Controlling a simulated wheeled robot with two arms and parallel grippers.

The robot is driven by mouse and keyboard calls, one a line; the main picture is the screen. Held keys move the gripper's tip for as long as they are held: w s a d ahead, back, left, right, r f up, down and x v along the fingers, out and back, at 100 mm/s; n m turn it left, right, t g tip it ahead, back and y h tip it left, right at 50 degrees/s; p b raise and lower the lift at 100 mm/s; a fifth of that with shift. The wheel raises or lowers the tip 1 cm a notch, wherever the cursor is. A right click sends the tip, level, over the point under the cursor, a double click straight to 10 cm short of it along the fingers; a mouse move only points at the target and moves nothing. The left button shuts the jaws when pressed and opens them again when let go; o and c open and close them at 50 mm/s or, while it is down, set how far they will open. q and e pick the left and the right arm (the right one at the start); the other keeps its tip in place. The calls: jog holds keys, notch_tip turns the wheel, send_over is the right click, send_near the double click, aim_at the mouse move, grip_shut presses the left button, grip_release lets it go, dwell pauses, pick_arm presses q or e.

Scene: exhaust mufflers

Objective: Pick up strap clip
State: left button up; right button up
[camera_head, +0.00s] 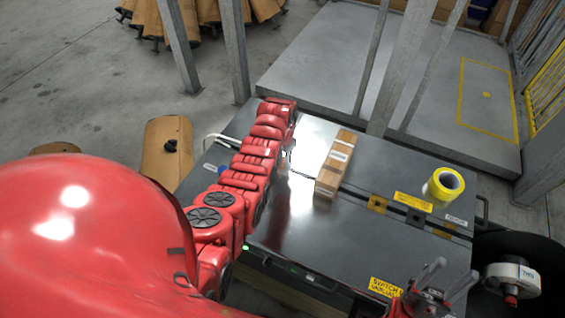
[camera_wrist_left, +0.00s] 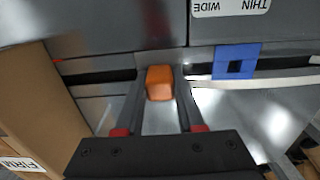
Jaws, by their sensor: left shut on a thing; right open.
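The strap clip (camera_wrist_left: 160,84) is a small orange block in the left wrist view. My left gripper (camera_wrist_left: 160,76) is shut on it, one finger on each side. The clip sits over the dark slot across the grey table. In the head view my red left arm hides the clip and most of the left gripper. My right gripper (camera_head: 450,279) is open and empty near the table's front right corner.
A cardboard box (camera_head: 336,163) stands on the grey table (camera_head: 310,235), right of my left arm. A yellow tape roll (camera_head: 443,186) lies at the right. A blue clip (camera_wrist_left: 236,62) with a white strap (camera_wrist_left: 260,82) lies beside the left gripper.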

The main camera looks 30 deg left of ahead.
pick_arm(q)
grip_shut()
jog(key=shift+r, duration=0.1)
